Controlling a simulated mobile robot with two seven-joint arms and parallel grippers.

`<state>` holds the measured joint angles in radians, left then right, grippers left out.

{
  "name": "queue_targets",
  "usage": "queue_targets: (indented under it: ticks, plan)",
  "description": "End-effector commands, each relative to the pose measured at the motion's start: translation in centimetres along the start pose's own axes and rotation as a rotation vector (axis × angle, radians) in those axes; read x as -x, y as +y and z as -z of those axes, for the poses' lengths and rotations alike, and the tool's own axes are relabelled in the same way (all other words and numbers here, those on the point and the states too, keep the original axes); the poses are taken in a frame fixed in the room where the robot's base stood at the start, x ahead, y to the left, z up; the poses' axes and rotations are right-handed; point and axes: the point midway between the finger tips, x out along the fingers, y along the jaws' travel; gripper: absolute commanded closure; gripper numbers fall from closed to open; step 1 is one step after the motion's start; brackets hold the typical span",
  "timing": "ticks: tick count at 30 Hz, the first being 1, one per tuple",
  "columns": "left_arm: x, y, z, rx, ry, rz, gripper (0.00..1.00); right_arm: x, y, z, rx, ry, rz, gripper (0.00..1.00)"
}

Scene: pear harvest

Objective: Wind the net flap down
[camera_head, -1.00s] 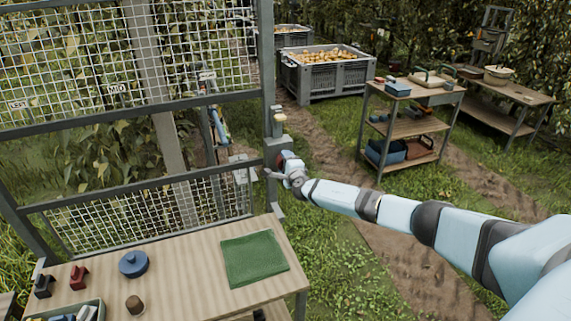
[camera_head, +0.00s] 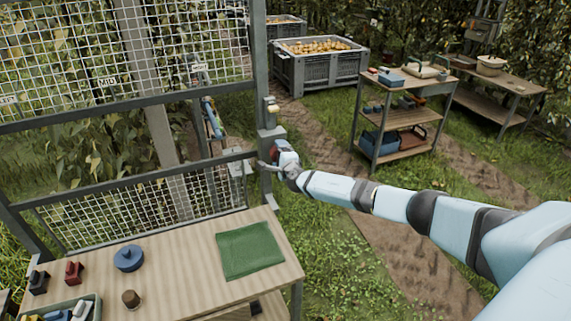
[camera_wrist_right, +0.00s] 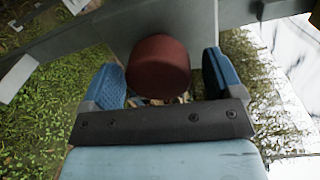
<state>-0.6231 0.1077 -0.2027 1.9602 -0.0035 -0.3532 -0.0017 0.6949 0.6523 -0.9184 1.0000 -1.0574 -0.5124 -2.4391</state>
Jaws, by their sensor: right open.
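The net flap (camera_head: 110,80) is a white mesh panel in a grey frame at the upper left of the head view. Below its lower bar is an open gap, then a fixed lower mesh (camera_head: 130,212). My right gripper (camera_head: 270,166) is at the frame's right post. In the right wrist view, a dark red round knob (camera_wrist_right: 158,66) sits between the two blue fingers of my right gripper (camera_wrist_right: 172,80). The fingers are apart, with a gap visible on the knob's sides. My left gripper is out of view.
A wooden table (camera_head: 185,255) in front holds a green cloth (camera_head: 250,250), a blue lidded pot (camera_head: 129,258) and small blocks. Crates of pears (camera_head: 318,70) and a shelf cart (camera_head: 400,118) stand behind. Grass lies right of the post.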

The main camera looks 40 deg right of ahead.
Motion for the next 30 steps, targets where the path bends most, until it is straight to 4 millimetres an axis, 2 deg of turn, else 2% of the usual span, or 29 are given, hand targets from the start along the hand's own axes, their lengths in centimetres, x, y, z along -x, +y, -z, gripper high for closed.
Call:
queue_targets:
  ticks: [5, 12, 18, 24, 30]
  plan:
    - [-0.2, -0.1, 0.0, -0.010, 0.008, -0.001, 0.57, 2.4, 0.3, 0.2, 0.001, -0.002, -0.003, 0.14]
    - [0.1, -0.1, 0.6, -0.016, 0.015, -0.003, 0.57, 8.1, 0.2, 0.1, 0.003, -0.003, -0.005, 0.14]
    - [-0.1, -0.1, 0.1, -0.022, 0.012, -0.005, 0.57, 11.7, 0.2, 0.1, 0.003, -0.001, -0.003, 0.14]
    - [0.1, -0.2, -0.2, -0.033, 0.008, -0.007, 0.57, 13.2, 0.1, 0.1, 0.002, 0.000, -0.003, 0.14]
    - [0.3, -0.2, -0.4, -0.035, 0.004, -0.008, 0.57, 13.4, 0.1, 0.0, 0.002, 0.000, -0.002, 0.14]
